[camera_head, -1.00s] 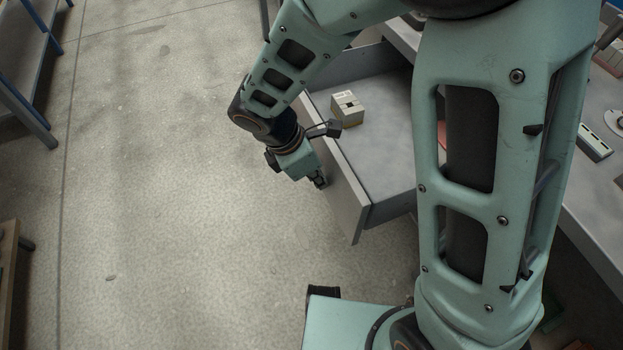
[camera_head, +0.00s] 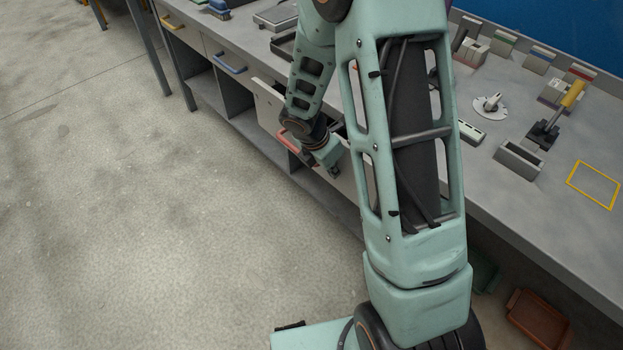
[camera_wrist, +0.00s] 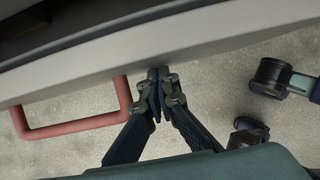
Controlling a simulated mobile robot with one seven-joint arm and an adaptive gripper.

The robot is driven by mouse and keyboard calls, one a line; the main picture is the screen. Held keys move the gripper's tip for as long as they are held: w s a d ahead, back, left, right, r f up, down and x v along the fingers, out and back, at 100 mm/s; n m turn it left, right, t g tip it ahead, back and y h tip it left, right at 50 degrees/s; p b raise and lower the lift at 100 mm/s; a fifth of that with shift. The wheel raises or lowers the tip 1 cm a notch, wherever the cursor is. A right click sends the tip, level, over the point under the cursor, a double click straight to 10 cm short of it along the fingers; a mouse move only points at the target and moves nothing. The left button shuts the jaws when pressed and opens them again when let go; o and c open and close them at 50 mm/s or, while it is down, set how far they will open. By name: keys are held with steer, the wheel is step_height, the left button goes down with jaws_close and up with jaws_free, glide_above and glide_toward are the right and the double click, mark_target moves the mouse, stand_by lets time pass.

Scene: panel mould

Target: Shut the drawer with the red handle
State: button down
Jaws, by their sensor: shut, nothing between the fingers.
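The drawer with the red handle has a pale grey front (camera_head: 268,104) that stands a little out from the bench in the head view. Its red handle (camera_head: 287,141) is on that front, left of my gripper (camera_head: 334,171). In the wrist view the drawer front (camera_wrist: 215,38) crosses the top, with a dark gap behind it at upper left. The red handle (camera_wrist: 75,129) hangs at left, apart from my fingers. My gripper (camera_wrist: 159,78) is shut and empty, its tips at the drawer front; contact is hard to tell. My arm hides much of the drawer.
Drawers with a blue handle (camera_head: 231,68) and a yellow handle (camera_head: 172,23) sit flush farther left. The bench top (camera_head: 560,225) carries several fixtures at right. An orange bin (camera_head: 538,318) is under the bench. The floor (camera_head: 180,220) in front is clear.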

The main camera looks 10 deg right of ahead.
steer(key=shift+w+d+p, duration=0.2)
steer(key=shift+w+d, duration=0.25)
steer(key=shift+d, duration=0.3)
steer(key=shift+w+d+p, duration=0.25)
steer(key=shift+w+d, duration=0.25)
steer(key=shift+d, duration=0.2)
steer(key=shift+w+d+p, duration=0.2)
steer(key=shift+w+d, duration=0.25)
steer(key=shift+d, duration=0.3)
